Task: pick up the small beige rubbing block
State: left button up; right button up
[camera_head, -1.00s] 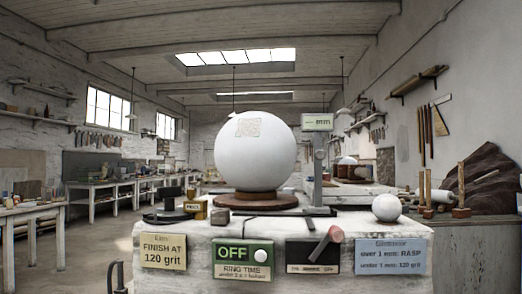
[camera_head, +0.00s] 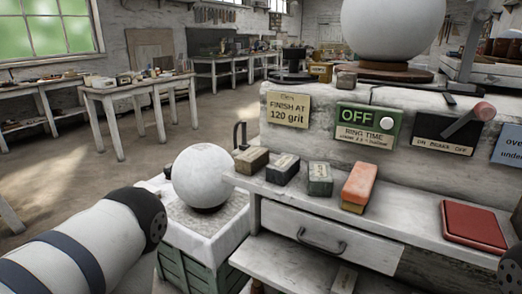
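A row of rubbing blocks lies on the lower white shelf of the bench. At its left end is a small brownish-beige block (camera_head: 252,160) with a darker side. Right of it are a dark block with a pale label (camera_head: 283,168), a dark green block with a label (camera_head: 320,178) and a larger orange block (camera_head: 359,186). My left arm reaches in at lower left, but neither gripper shows.
A white sphere (camera_head: 202,177) stands on a low stand left of the shelf. A red pad (camera_head: 473,226) lies on the shelf's right; bare shelf separates it from the orange block. A drawer (camera_head: 330,240) is below. A large white sphere (camera_head: 393,25) stands behind.

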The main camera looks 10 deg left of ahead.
aim_at(248, 162)
jog(key=i+j+z, duration=0.1)
jog(key=j+z, duration=0.25)
jog(key=j, duration=0.25)
jog(key=j+z, duration=0.3)
jog(key=j, duration=0.25)
jog(key=j+z, duration=0.35)
jog(key=j, duration=0.25)
